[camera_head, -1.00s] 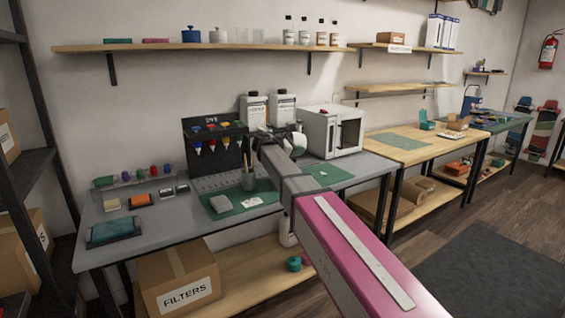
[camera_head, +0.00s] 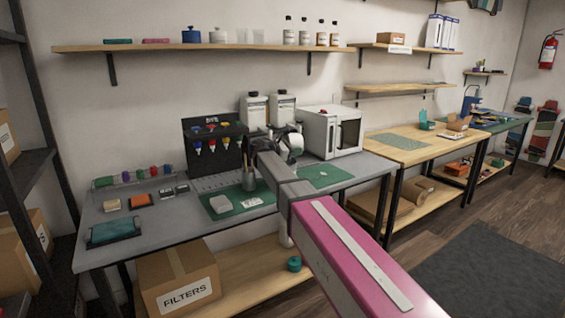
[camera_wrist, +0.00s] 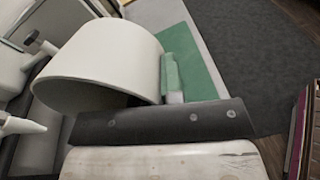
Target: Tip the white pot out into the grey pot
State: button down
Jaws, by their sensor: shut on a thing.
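The white pot (camera_wrist: 118,55) is large in the wrist view, lying tilted on its side with its wide mouth facing the lower left. It also shows small in the head view (camera_head: 295,144), at the end of my arm above the grey bench. My gripper (camera_head: 284,138) is shut on the white pot; its fingertips are mostly hidden in the head view. The inside of the pot is in shadow, and I cannot tell what it holds. I cannot make out the grey pot for sure; a grey cup with brushes (camera_head: 249,180) stands on the bench left of my arm.
Two white bottles (camera_head: 255,111) and a white oven-like box (camera_head: 332,131) stand behind the pot. A rack of coloured droppers (camera_head: 213,144) is at the left. Green mats (camera_head: 322,175) lie on the bench. The bench's front left holds several small blocks.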

jog(key=shift+s+a+r+h, duration=0.1)
jog(key=shift+a+r+h, duration=0.1)
jog(key=shift+h, duration=0.1)
jog(key=shift+r+t+h, duration=0.3)
jog(key=shift+r, duration=0.05)
jog(key=shift+r, duration=0.15)
